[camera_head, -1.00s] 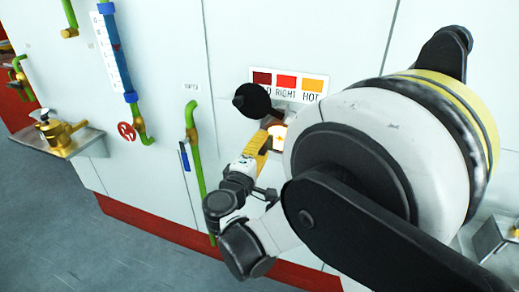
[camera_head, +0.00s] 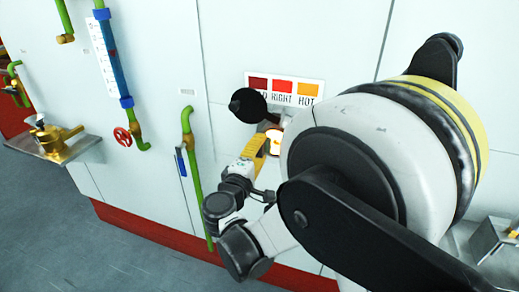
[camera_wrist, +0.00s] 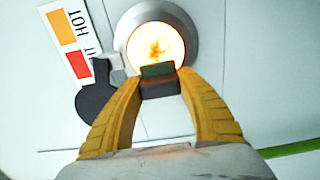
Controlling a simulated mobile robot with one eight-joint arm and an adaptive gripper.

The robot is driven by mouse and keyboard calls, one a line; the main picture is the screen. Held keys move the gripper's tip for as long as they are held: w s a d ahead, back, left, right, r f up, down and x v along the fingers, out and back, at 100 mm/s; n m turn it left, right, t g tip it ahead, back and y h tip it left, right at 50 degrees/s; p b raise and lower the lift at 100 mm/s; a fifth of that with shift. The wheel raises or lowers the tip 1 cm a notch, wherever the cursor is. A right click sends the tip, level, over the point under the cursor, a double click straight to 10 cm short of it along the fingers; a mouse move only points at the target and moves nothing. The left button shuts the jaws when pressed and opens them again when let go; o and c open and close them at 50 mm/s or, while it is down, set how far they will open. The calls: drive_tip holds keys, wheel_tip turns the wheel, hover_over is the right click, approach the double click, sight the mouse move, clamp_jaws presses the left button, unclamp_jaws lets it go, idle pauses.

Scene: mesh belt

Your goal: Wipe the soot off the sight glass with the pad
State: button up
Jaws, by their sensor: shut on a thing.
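The sight glass (camera_wrist: 156,47) is a bright, glowing round window in a grey metal ring, with a brownish-orange soot smudge near its middle. It also shows in the head view (camera_head: 275,143), partly hidden by my arm. My gripper (camera_wrist: 158,80) has yellow fingers shut on a small dark pad (camera_wrist: 158,88) with a green face. In the wrist view the pad overlaps the lower edge of the glass, just below the smudge. I cannot tell whether it touches the glass. In the head view my gripper (camera_head: 258,150) is just left of the glass.
A dark round flap (camera_wrist: 95,103) on a bracket hangs beside the glass, also seen in the head view (camera_head: 247,105). A colour chart (camera_head: 284,88) is above. A green pipe (camera_head: 193,170) runs down the wall to the left. A brass valve on a shelf (camera_head: 54,138) is far left.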

drive_tip(key=shift+w+d, duration=0.25)
drive_tip(key=shift+w, duration=0.4)
drive_tip(key=shift+d, duration=0.1)
drive_tip(key=shift+s+d, duration=1.15)
drive_tip(key=shift+d, duration=2)
drive_tip(key=shift+w+a, duration=0.4)
drive_tip(key=shift+a, duration=0.7)
drive_tip(key=shift+w+a, duration=0.4)
drive_tip(key=shift+a, duration=0.65)
drive_tip(key=shift+w+a, duration=0.4)
drive_tip(key=shift+a, duration=0.7)
drive_tip(key=shift+s, duration=0.15)
drive_tip(key=shift+v, duration=2.95)
